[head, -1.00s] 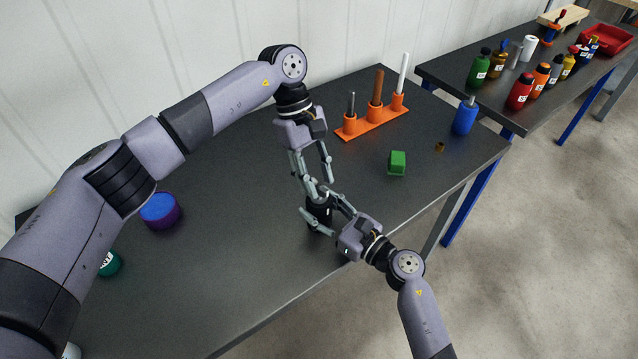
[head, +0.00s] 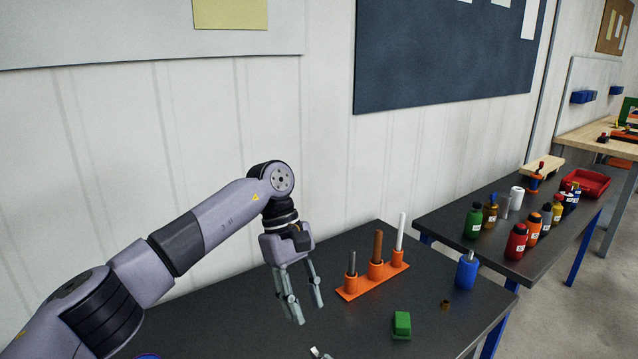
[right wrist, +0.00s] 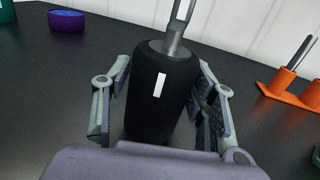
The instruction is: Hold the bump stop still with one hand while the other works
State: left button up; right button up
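The bump stop (right wrist: 160,95) is a black upright cylinder with a small white mark, seen in the right wrist view with a grey metal stud (right wrist: 175,45) on top. My right gripper (right wrist: 163,85) has a finger on each side of it and appears shut on it. Its lower end is hidden by the gripper body. In the head view the bump stop is below the frame and only a tip of my right gripper (head: 320,353) shows. My left gripper (head: 309,312) points down over the table, fingers apart and empty.
An orange rack (head: 374,281) with several upright rods stands on the dark table (head: 240,318). A second table holds bottles and a red tray (head: 586,182).

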jog(key=o, duration=0.3)
jog(key=shift+o, duration=0.2)
